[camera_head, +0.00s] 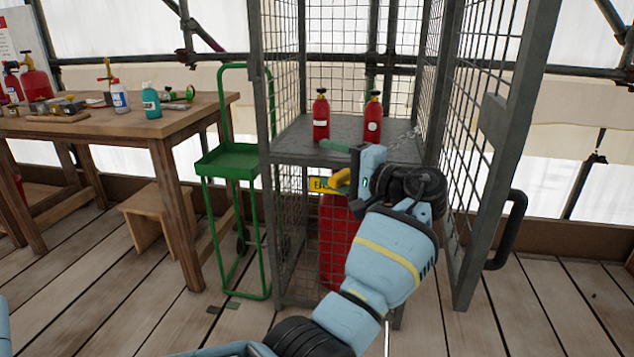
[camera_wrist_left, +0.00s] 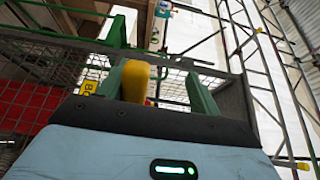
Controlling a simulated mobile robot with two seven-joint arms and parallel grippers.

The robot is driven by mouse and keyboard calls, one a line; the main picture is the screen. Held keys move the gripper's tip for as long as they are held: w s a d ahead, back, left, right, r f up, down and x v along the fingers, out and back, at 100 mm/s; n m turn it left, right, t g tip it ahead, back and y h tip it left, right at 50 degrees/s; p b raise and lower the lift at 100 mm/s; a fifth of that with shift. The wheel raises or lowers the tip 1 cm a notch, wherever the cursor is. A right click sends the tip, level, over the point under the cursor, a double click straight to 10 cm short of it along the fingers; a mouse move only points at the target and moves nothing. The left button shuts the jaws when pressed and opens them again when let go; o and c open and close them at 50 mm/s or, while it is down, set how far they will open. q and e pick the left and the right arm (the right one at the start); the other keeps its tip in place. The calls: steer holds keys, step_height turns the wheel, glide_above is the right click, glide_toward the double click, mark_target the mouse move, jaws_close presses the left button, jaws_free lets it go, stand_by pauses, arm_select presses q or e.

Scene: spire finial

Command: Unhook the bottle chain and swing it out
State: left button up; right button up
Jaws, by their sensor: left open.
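My left gripper (camera_head: 343,163) is at the cage front, just below shelf height. In the left wrist view its green fingers (camera_wrist_left: 166,78) are apart. A rounded yellow piece (camera_wrist_left: 152,76) shows between them, close to the left finger; it also shows in the head view (camera_head: 340,178). I cannot tell whether it touches a finger or joins the chain. A large red bottle (camera_head: 335,240) stands behind, low in the cage.
Two small red bottles (camera_head: 321,117) stand on the cage shelf (camera_head: 290,142). A yellow sign (camera_head: 321,185) is beside my gripper. The mesh door (camera_head: 490,150) stands open at right. A green trolley (camera_head: 228,160) and a wooden table (camera_head: 150,125) are at left.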

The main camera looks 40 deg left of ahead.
arm_select(q)
steer(key=s+d+r+p, duration=0.1)
steer(key=s+d, duration=0.1)
steer(key=s, duration=0.2)
steer(key=s+d+p, duration=0.1)
steer(key=s+d, duration=0.2)
steer(key=s, duration=0.1)
steer(key=s+d+r+p, duration=0.1)
steer(key=s+d, duration=0.1)
steer(key=s, duration=0.2)
steer(key=shift+s+d+r, duration=0.15)
steer(key=shift+d+r, duration=0.1)
steer(key=shift+r, duration=0.1)
steer(key=shift+c, duration=0.5)
steer(key=shift+s+d+p, duration=0.3)
steer(key=shift+s, duration=0.15)
arm_select(e)
steer(key=shift+t, duration=0.3)
steer(key=r, duration=0.1)
steer(key=w+r, duration=0.1)
steer(key=r, duration=0.2)
steer(key=shift+w+a+r, duration=0.15)
steer(key=shift+w, duration=0.15)
steer(key=shift+s, duration=0.35)
